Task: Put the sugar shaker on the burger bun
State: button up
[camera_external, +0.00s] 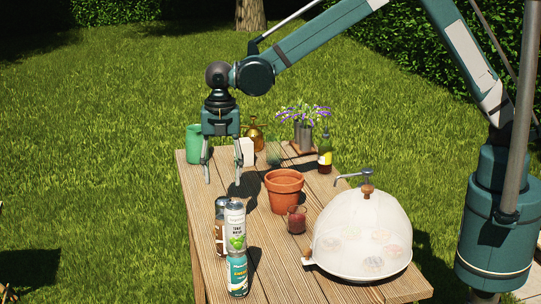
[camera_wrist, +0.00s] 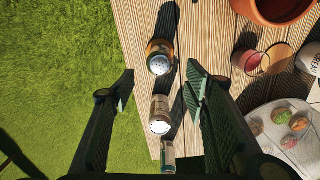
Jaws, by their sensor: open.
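The sugar shaker (camera_wrist: 160,57), with a holed metal lid and brown-orange body, stands upright near the table's left edge. In the external view it (camera_external: 220,212) is partly hidden behind a can. My gripper (camera_external: 222,184) is open and empty, pointing down above the table's left side, farther back than the shaker. In the wrist view the shaker shows between and beyond the fingers (camera_wrist: 160,100). I cannot make out the burger bun for certain; several small rounded foods (camera_wrist: 286,130) lie under the pale dome (camera_external: 362,232).
A green jug (camera_external: 194,143), white block (camera_external: 244,152), flowers (camera_external: 303,125) and bottle (camera_external: 325,155) stand farther back.

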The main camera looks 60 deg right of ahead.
dwell(0.4)
jog(key=s+d+r+m+t, duration=0.1)
jog(key=s+d+r+m, duration=0.3)
jog(key=d+r, duration=0.45)
jog(key=s+d+r+m+t+y, duration=0.1)
jog(key=s+d+r+m, duration=0.35)
jog(key=d, duration=0.65)
jog(key=s+d+r+m+t, duration=0.1)
jog(key=s+d+r+m, duration=0.25)
jog(key=d+r, duration=0.5)
jog(key=s+d+f+m+t, duration=0.1)
jog(key=s+d+m+t, duration=0.1)
jog(key=s+d+m, duration=0.4)
jog(key=s+d+f+m+t+h, duration=0.1)
jog(key=s+d+m, duration=0.6)
jog(key=s+d, duration=0.8)
jog(key=shift+s+f+t, duration=0.45)
jog(key=shift+s+t, duration=0.15)
jog(key=shift+s, duration=0.2)
